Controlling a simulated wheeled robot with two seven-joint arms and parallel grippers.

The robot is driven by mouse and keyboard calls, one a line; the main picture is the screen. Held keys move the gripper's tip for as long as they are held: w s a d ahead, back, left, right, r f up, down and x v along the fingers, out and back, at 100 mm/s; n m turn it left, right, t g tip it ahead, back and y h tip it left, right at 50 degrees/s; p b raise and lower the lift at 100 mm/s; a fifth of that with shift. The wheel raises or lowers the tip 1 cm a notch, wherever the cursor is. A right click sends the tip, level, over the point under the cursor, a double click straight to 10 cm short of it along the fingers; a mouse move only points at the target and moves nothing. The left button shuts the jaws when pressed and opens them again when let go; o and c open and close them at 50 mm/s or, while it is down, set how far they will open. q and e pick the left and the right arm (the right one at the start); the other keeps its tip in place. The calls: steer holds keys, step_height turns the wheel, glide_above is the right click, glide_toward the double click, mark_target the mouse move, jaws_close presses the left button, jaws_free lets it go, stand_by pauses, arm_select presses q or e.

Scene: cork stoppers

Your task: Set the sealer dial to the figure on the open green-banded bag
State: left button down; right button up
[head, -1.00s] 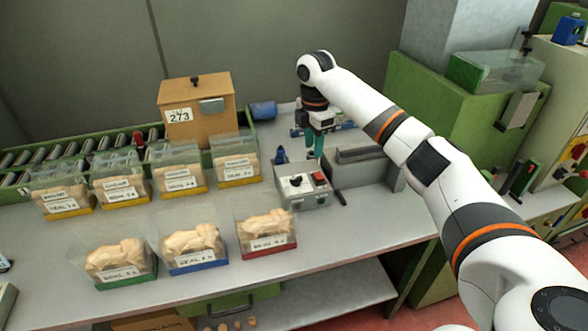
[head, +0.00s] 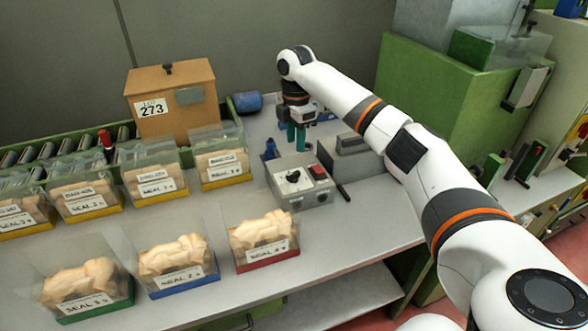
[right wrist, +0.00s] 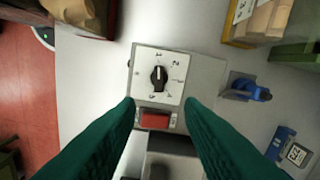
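The sealer (head: 301,189) is a grey box with a black dial (head: 293,176) and a red button on top. In the right wrist view the dial (right wrist: 159,78) sits on a white plate with figures around it; its white mark points up in the picture. The open green-banded bag (head: 88,285) stands front left; its label reads SEAL with a small figure I cannot read surely. My right gripper (head: 297,138) is above and behind the sealer. Its teal fingers (right wrist: 161,104) are apart and empty, on either side of the red button in the wrist view. My left gripper is out of view.
Blue-banded (head: 178,262) and red-banded (head: 264,240) bags stand to the right of the green-banded one. Several yellow-banded bags line up behind. A cardboard box marked 273 (head: 172,103) stands at the back. A blue bottle-like item (head: 271,149) is close beside the sealer.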

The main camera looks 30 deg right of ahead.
mark_target(296, 172)
step_height(296, 172, down, 10)
steer(key=shift+s+f+p, duration=0.1)
steer(key=shift+f+p, duration=0.05)
steer(key=shift+p, duration=0.3)
jaws_close()
